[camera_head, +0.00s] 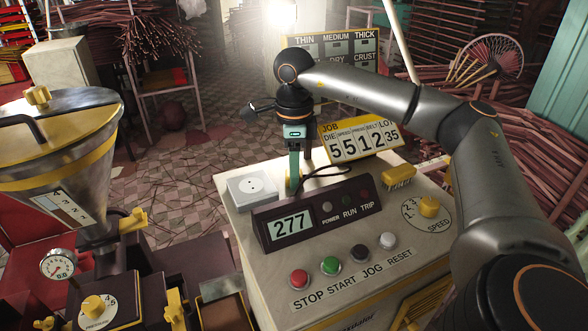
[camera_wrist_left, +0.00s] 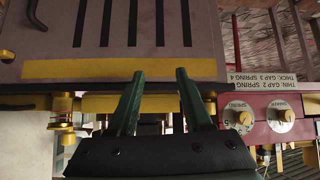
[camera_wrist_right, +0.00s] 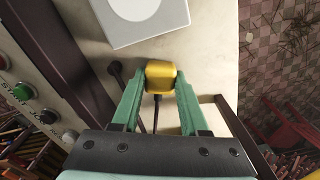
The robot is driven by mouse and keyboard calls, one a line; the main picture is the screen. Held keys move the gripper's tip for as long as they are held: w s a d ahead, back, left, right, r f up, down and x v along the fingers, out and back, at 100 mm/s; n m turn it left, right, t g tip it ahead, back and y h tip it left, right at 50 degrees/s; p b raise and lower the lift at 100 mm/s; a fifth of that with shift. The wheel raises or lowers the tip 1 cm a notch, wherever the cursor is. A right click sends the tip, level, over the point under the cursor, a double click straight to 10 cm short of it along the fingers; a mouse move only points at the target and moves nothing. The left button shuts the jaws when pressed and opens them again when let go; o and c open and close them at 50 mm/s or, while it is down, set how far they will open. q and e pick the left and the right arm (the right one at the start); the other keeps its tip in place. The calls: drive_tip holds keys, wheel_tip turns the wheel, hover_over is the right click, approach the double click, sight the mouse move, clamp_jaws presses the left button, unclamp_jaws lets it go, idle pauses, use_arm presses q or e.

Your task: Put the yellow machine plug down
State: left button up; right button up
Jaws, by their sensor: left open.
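The yellow machine plug (camera_wrist_right: 160,74) sits between the green fingertips of my right gripper (camera_wrist_right: 160,80), which is shut on it. A dark cord runs from it back under the gripper. In the head view my right gripper (camera_head: 294,170) points down just behind the display box, beside the white socket block (camera_head: 252,187); the plug is mostly hidden there. The socket block also shows in the right wrist view (camera_wrist_right: 145,18), apart from the plug. I cannot tell if the plug touches the cream cabinet top (camera_wrist_right: 85,20). My left gripper (camera_wrist_left: 160,92) is open and empty, before a yellow-edged machine.
The display box (camera_head: 310,217) reading 277 stands on the cabinet. A job sign (camera_head: 360,138), a yellow block (camera_head: 399,178) and a speed knob (camera_head: 429,206) are near it. A hopper (camera_head: 62,140) stands at left. Bare cabinet top lies around the socket block.

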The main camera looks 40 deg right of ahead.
drive_tip(key=o, duration=0.5)
drive_tip(key=shift+c, duration=0.2)
drive_tip(key=shift+r, duration=0.3)
wheel_tip(320, 180, up, 13)
drive_tip(key=p, duration=0.2)
drive_tip(key=shift+f, duration=0.15)
drive_tip(key=shift+a+f, duration=0.1)
